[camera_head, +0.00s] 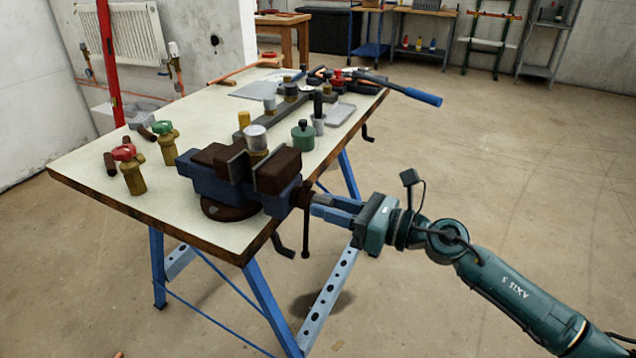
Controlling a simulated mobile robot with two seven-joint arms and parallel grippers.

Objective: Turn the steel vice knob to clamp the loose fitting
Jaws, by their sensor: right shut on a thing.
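A blue vice (205,183) with dark brown jaw blocks is mounted at the near right corner of the workbench (85,172). A short metallic cylindrical fitting (256,138) stands upright between the jaws; its lower part is hidden, so I cannot tell how tightly it sits. The vice knob (299,195), dark brown here, is at the right end of the vice, with a thin vertical handle bar (306,235) hanging below. My right gripper (317,206) reaches in from the right and is shut on the knob; its fingers partly hide the knob. My left gripper is not in view.
Brass valves with red (131,172) and green (166,142) handles stand left of the vice. A radiator (122,35) hangs at the left wall. The floor at right is clear.

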